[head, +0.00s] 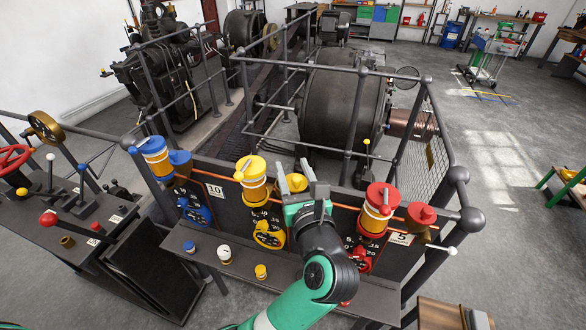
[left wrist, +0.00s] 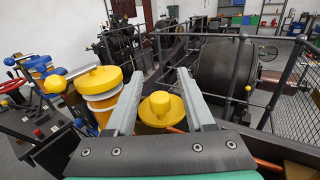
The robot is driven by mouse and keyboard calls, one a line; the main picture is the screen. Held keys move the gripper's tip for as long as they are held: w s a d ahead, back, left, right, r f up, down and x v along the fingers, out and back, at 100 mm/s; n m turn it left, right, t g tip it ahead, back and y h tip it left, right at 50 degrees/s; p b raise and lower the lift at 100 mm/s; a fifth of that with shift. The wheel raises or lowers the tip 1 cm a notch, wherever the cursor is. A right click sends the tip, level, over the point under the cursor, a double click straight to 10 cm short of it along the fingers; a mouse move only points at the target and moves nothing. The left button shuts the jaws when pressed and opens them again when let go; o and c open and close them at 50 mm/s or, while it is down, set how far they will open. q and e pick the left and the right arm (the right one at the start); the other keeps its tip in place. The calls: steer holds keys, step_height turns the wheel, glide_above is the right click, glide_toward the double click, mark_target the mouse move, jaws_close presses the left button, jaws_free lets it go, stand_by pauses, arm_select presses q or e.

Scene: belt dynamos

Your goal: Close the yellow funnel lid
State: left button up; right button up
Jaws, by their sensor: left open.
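The yellow funnel lid (head: 297,182) is a round yellow cap with a raised knob, right of the yellow cylinder (head: 253,178). In the head view my gripper partly covers it. In the left wrist view the lid (left wrist: 160,108) shows between and below my fingers, with the yellow cylinder (left wrist: 98,80) to their left. The funnel under the lid is hidden, and I cannot tell whether the lid is fully seated. My left gripper (head: 293,164) is open and empty, its two grey fingers reaching over the lid. My right gripper is not in view.
A blue cylinder (head: 155,157) stands left on the panel. A red cylinder (head: 380,208) and red-capped copper funnel (head: 421,216) stand right. Metal railings (head: 357,125) and a large dark drum (head: 340,100) lie behind. Small caps sit on the front ledge (head: 190,240).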

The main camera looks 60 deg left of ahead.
arm_select(q)
steer(key=shift+w+a, duration=0.1)
steer(key=shift+a, duration=0.15)
jaws_close()
steer(key=shift+r+m+t+h+p, duration=0.15)
steer(key=shift+m+t+h+p, duration=0.15)
steer(key=shift+m+t+p, duration=0.4)
steer(key=m+t+h+p, duration=0.1)
steer(key=t+p, duration=0.1)
steer(key=p, duration=0.1)
steer(key=m+t+h+p, duration=0.1)
steer(key=t+p, duration=0.1)
steer(key=p, duration=0.1)
steer(key=s+m+t+h+p, duration=0.1)
steer(key=m+t+h+p, duration=0.1)
steer(key=p, duration=0.1)
steer(key=shift+a+r+p, duration=0.1)
steer(key=shift+a+p, duration=0.15)
steer(key=shift+p, duration=0.05)
steer(key=shift+w+f+m+t+h+p, duration=0.1)
steer(key=shift+f+m+t+h+p, duration=0.15)
steer(key=shift+m+t+h+p, duration=0.25)
